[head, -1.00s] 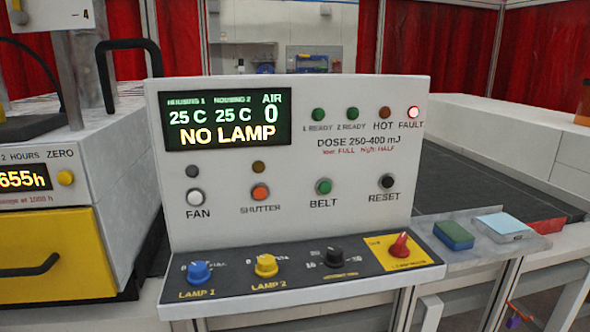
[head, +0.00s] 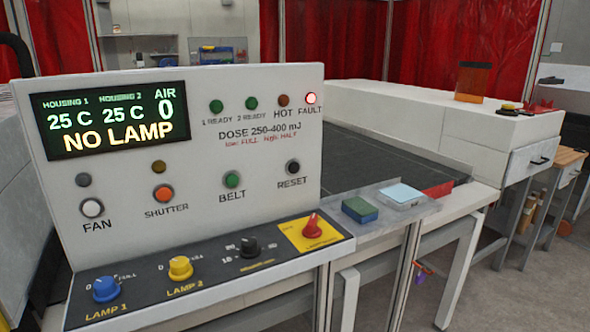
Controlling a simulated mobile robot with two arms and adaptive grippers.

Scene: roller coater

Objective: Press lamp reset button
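The control panel (head: 240,210) stands at the left of the head view. A black button labelled RESET (head: 293,167) is at the right of its lower button row. The display (head: 110,118) reads NO LAMP, with 25 C for both housings and AIR 0. The FAULT light (head: 310,98) glows red. Neither of my grippers is in view.
The row also has FAN (head: 92,208), SHUTTER (head: 163,193) and BELT (head: 232,180) buttons. Below are blue (head: 106,289), yellow (head: 180,268), black (head: 249,247) and red (head: 312,226) knobs. A dark conveyor belt (head: 390,160) lies behind; open floor is at lower right.

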